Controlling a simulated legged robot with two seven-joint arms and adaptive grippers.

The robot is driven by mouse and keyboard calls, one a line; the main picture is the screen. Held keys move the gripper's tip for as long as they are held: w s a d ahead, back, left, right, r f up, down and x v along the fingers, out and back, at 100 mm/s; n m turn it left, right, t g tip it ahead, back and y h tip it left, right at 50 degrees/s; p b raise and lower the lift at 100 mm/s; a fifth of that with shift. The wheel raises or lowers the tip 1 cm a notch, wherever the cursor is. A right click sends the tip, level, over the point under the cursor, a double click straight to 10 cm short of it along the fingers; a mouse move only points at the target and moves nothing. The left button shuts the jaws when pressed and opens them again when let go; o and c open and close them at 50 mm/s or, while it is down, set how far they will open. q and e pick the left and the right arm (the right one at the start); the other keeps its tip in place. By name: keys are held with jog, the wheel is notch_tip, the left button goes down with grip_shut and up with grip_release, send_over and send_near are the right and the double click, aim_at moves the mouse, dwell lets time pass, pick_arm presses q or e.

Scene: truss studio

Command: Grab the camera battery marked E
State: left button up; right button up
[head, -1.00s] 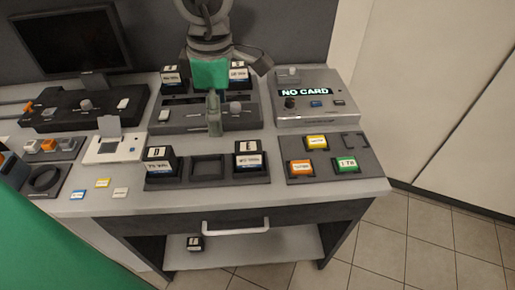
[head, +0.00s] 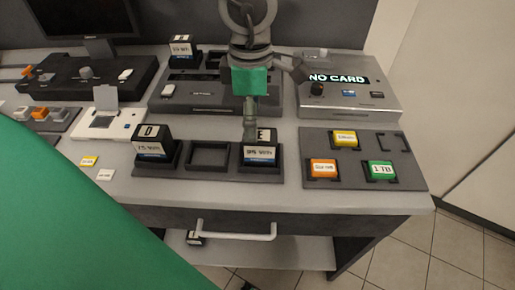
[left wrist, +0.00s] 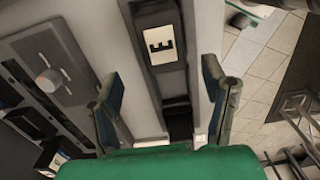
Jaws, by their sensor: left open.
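The battery marked E (head: 260,153) is a black block with a white top label, upright in the right seat of a dark three-seat holder (head: 208,174). In the left wrist view the E battery (left wrist: 161,46) lies ahead of the spread fingers, its letter turned sideways. My left gripper (head: 250,136) is just behind and above it in the head view; its open fingers (left wrist: 165,105) are empty in the wrist view. Whether a finger touches the battery cannot be told. The battery marked D (head: 153,146) stands in the left seat; the middle seat is empty. My right gripper is out of view.
A tray (head: 407,176) with yellow, orange and green cards lies right of the holder. A grey device reading NO CARD (head: 345,98) stands behind it. A charger (head: 185,90) with another battery (head: 183,51) stands behind the holder. A drawer handle (head: 236,234) is below the desk edge.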

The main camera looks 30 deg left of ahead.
aim_at(263, 136)
pick_arm(q)
notch_tip(263, 136, down, 3)
jog(key=shift+w+r, duration=0.1)
jog(key=shift+w, duration=0.05)
jog(key=shift+d+f, duration=0.2)
jog(key=shift+d, duration=0.2)
jog(key=shift+d+f+b, duration=0.6)
jog(key=shift+d+f, duration=0.1)
jog(key=shift+d, duration=0.05)
notch_tip(263, 136, down, 3)
jog(key=shift+w+a+f+b, duration=0.1)
jog(key=shift+w+f+b, duration=0.1)
jog(key=shift+b, duration=0.25)
jog(key=shift+a+f, duration=0.15)
jog(key=shift+a, duration=0.15)
jog(key=shift+s+a, duration=0.1)
jog(key=shift+a, duration=0.3)
jog(key=c, duration=0.5)
jog(key=shift+d, duration=0.2)
jog(key=c, duration=0.6)
jog(key=shift+d, duration=0.25)
grip_shut()
jog(key=shift+d, duration=0.2)
jog(key=shift+a+r, duration=0.1)
jog(key=shift+r, duration=0.1)
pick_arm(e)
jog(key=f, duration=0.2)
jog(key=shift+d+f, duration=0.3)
